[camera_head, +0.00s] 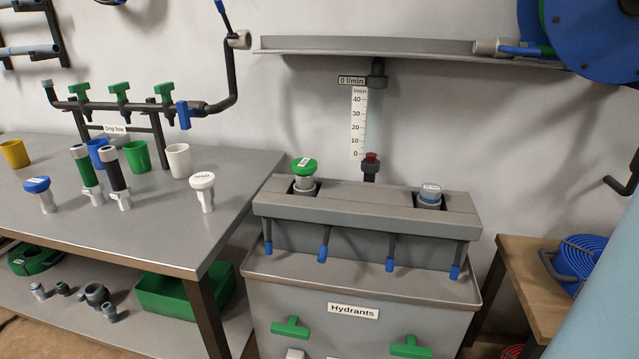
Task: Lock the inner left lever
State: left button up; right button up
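The grey hydrant box (350,292) stands at the centre with a "Hydrants" label on its front. Several grey levers with blue tips hang along the front of its raised top block (366,212). The inner left lever (323,252) is second from the left and leans slightly, its blue tip low and to the left. The outer left lever (268,247), inner right lever (390,264) and outer right lever (455,271) also point down. Whether any lever is locked I cannot tell. Neither of my grippers is in view.
A flow gauge (358,122) reads 0 l/min. A metal bench (150,235) with cups and fittings stands left. A wooden table (530,285) stands right.

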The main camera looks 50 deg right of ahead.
aim_at(323, 250)
jog(key=z, duration=1.65)
